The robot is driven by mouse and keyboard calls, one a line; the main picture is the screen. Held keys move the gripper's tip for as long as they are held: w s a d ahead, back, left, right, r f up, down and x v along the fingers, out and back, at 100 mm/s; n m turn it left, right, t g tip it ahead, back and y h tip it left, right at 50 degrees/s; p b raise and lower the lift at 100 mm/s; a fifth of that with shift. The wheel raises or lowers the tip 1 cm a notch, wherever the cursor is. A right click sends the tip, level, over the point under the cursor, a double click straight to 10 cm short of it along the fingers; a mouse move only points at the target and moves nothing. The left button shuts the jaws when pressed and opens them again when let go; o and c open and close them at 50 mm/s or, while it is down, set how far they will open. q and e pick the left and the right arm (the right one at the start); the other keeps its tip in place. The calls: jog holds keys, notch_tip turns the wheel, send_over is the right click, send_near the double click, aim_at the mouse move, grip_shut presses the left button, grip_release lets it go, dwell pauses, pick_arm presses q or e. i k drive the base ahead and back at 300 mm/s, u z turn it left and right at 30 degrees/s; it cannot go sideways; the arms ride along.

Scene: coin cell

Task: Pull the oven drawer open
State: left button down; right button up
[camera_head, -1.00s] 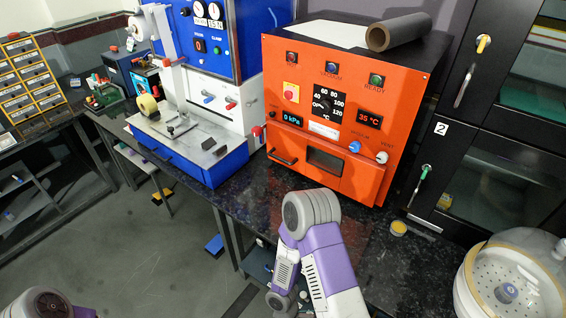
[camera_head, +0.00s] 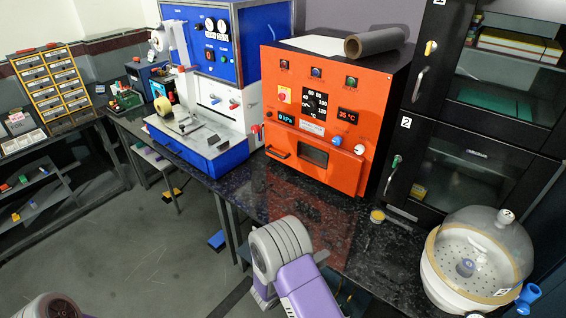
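The oven (camera_head: 345,115) is an orange-fronted box with a black side, standing on the dark counter. Low on its front is the drawer (camera_head: 338,172), an orange panel with a small dark window. A dark bar handle (camera_head: 279,153) is at the lower left of the front. My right arm rises from the bottom centre, in front of the counter and below the oven, apart from the handle. Its gripper is mostly hidden behind the arm, and its fingers cannot be made out. Only a link of my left arm shows at the bottom left corner.
A blue and white press (camera_head: 207,147) stands left of the oven. A glass-domed white vessel (camera_head: 445,290) is at the right end of the counter (camera_head: 262,190), near a small yellow tin (camera_head: 377,216). Black cabinets (camera_head: 440,140) stand at the right.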

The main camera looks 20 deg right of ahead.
aim_at(341, 170)
jog(key=z, duration=0.45)
jog(key=i, duration=1.7)
jog(key=u, duration=0.9)
